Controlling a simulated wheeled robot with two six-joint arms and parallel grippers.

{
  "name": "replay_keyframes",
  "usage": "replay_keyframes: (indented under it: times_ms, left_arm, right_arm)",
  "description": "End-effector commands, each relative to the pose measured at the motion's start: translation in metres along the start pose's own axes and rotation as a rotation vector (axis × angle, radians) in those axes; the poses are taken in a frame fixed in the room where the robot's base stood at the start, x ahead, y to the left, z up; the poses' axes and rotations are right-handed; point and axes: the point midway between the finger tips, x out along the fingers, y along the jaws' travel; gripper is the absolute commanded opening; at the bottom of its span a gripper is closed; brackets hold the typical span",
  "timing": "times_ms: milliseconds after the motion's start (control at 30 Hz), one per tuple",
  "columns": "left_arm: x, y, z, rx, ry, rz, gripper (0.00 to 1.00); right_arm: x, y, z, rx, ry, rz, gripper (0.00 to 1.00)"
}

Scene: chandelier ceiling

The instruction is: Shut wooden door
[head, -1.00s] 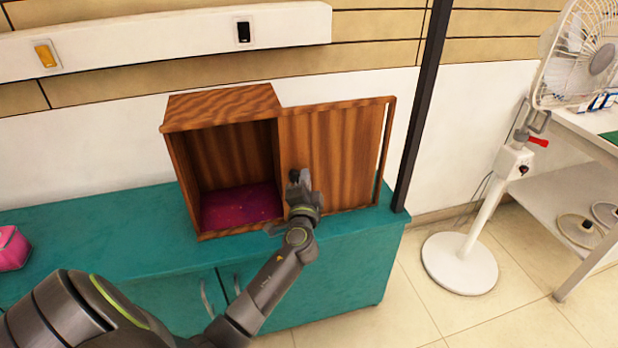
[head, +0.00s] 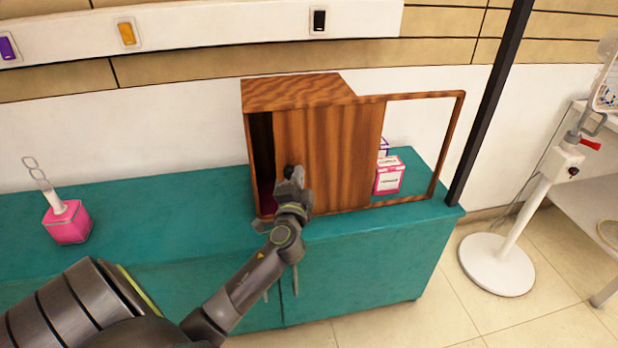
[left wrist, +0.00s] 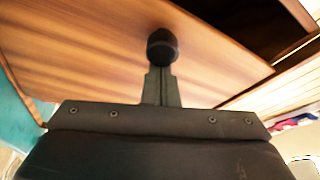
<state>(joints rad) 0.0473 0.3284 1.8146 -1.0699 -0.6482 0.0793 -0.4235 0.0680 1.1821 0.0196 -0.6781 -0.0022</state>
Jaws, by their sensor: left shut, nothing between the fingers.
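The wooden door (head: 345,150) is a striped brown sliding panel on the front of a wooden cabinet (head: 295,92). It covers most of the cabinet's opening, and a narrow dark gap (head: 262,150) shows at its left edge. The empty slide frame (head: 452,140) stands out to the right. My left gripper (head: 290,176) is shut at the door's left part, at a dark round knob. The left wrist view shows the knob (left wrist: 162,46) right at the shut fingers, with the door (left wrist: 90,60) behind. Whether they touch is unclear. My right gripper is out of view.
The cabinet stands on a teal counter (head: 150,225). A pink box with a bubble wand (head: 68,222) stands at left. A pink-and-white box (head: 389,177) shows through the frame. A dark post (head: 490,105) and white fan stand (head: 497,264) are at right.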

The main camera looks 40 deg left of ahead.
Motion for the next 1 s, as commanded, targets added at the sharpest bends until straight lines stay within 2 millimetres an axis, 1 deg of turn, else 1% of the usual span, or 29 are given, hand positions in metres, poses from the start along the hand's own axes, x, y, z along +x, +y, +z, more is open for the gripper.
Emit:
replay_keyframes:
  times_ms: [33,200,400,600,1000]
  left_arm:
    - [-0.003,-0.003,0.009,0.005,0.0,-0.002,0.0]
    - [-0.012,-0.015,0.035,0.005,0.001,-0.001,0.0]
    - [-0.019,-0.024,0.054,0.002,0.0,-0.001,0.0]
    - [-0.021,-0.027,0.061,0.0,-0.002,-0.001,0.0]
    - [-0.021,-0.027,0.062,0.002,-0.007,0.0,0.0]
  right_arm:
    - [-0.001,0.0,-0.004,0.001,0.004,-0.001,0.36]
    - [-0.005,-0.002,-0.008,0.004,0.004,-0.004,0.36]
    - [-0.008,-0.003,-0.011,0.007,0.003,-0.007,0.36]
    - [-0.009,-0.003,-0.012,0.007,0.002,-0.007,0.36]
    - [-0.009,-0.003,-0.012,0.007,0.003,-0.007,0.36]
